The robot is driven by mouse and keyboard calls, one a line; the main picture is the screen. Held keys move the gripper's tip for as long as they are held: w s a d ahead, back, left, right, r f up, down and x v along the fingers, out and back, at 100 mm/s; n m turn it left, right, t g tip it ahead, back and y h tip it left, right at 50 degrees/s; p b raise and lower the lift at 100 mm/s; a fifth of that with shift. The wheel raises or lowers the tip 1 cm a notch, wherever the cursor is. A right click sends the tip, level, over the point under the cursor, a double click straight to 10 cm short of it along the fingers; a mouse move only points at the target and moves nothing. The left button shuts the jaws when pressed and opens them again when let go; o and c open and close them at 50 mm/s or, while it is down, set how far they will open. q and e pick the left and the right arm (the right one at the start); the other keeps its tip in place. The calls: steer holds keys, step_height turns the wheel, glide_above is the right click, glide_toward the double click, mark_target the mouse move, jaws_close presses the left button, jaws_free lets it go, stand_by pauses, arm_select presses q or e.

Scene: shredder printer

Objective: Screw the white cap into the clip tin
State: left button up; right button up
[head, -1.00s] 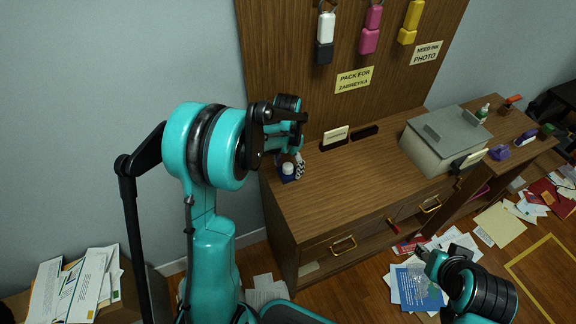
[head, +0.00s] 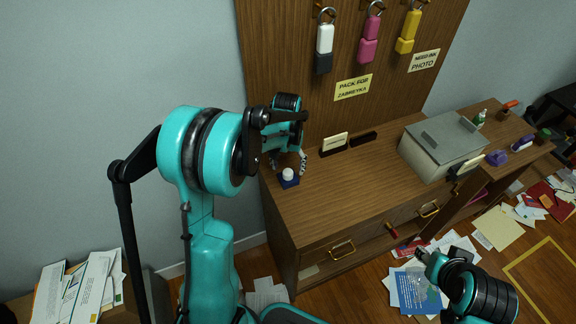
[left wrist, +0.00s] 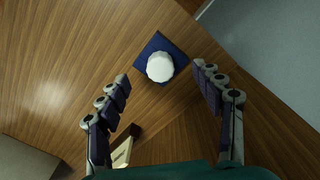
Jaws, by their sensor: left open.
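The white cap (head: 288,173) sits on top of a dark blue square clip tin (head: 283,183) at the left end of the desk. In the left wrist view the white cap (left wrist: 160,67) lies near the middle of the blue tin (left wrist: 149,47); I cannot tell whether it is threaded in. My left gripper (head: 290,163) is just beyond and above the tin; in the left wrist view its fingers (left wrist: 166,88) are spread wide, with nothing between their tips and the cap ahead of them. My right gripper (head: 428,256) is low at the right, away from the desk; its jaws are too small to read.
The wooden desk (head: 345,208) is clear in the middle. A small card holder (head: 335,144) stands at its back edge, with a grey-topped machine (head: 441,150) to the right. Padlock-shaped tags (head: 369,40) hang on the back board. Papers (head: 417,288) litter the floor.

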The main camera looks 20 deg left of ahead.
mark_target(288, 171)
arm_select(q)
steer(key=n, duration=0.6)
steer(key=shift+n, duration=0.4)
steer(key=n, duration=1.2)
steer(key=shift+b, duration=0.3)
steer(key=n, duration=0.6)
steer(key=shift+f, duration=0.15)
steer(key=shift+f+b, duration=1.45)
steer(key=shift+f, duration=0.25)
steer(key=shift+r, duration=0.1)
